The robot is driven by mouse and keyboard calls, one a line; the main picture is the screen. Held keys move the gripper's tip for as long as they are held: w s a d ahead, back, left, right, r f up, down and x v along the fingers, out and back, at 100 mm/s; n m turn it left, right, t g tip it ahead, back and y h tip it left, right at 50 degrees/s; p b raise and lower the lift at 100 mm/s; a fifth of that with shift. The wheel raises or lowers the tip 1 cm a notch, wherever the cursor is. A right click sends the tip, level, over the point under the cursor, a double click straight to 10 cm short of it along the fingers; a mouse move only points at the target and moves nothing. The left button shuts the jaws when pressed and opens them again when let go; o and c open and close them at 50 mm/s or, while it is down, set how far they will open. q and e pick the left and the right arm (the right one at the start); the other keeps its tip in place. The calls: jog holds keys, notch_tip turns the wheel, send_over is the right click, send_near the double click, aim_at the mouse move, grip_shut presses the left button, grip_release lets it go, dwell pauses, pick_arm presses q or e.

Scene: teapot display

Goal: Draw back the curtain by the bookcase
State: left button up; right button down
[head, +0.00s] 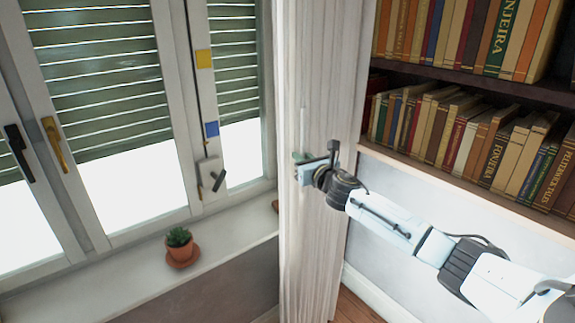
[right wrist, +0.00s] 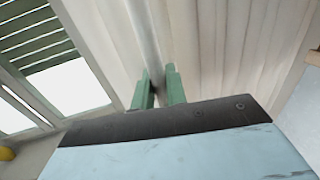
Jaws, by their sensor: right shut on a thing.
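The white curtain (head: 312,235) hangs in long folds between the window and the bookcase (head: 470,78) in the head view. Its pale folds fill much of the right wrist view (right wrist: 225,55). My right gripper (head: 300,157) reaches in from the right, across the front of the curtain, at about mid-height of the picture. Its green fingers also show in the right wrist view (right wrist: 159,82), shut on a fold of the curtain. My left gripper is in neither view.
A window (head: 95,75) with half-lowered green shutters is on the left. A small potted plant (head: 179,242) stands on the white sill (head: 225,232). Rows of books (head: 460,135) fill the bookcase shelves to the right, behind my right arm. Some wooden floor (head: 357,308) shows below.

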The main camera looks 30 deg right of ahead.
jog(key=d, duration=0.3)
jog(key=shift+w, duration=0.15)
jog(key=c, duration=1.5)
grip_release()
jog(key=shift+o, duration=0.2)
jog(key=s+a+b, duration=0.1)
jog(key=s+b, duration=0.1)
jog(key=s, duration=1.1)
jog(key=shift+s+a, duration=0.15)
jog(key=shift+a, duration=0.1)
